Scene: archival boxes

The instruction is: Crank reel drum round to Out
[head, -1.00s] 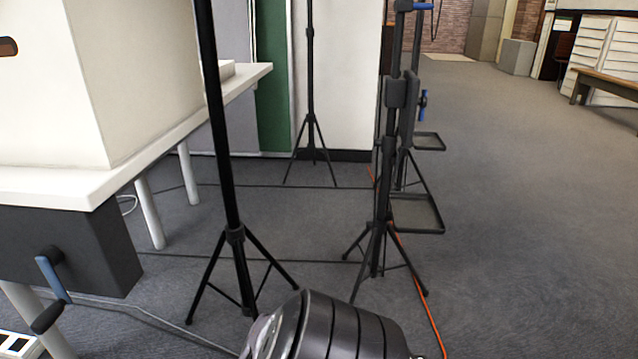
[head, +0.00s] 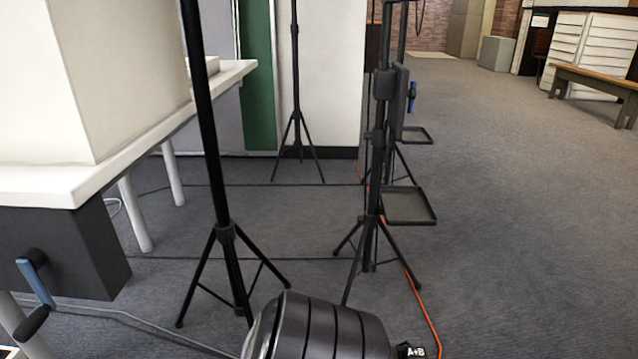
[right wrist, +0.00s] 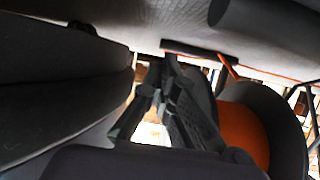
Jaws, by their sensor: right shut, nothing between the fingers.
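A dark box (head: 90,250) is fixed under the white table at the left of the head view. A crank with a blue-grey arm (head: 36,280) and a black grip (head: 32,323) is on its front, the grip hanging down and slightly left. I cannot make out a drum or an "Out" mark. My right gripper (right wrist: 170,68) shows in the right wrist view, shut and empty; neither the crank nor the box can be made out there. No gripper shows in the head view, so my left gripper is not in view.
A black ribbed cylinder (head: 320,328) is at the bottom centre. A black tripod stand (head: 226,232) is right of the table (head: 40,188). More stands, one with a tray (head: 408,205), and an orange cable (head: 422,310) are beyond. Carpet at right is open.

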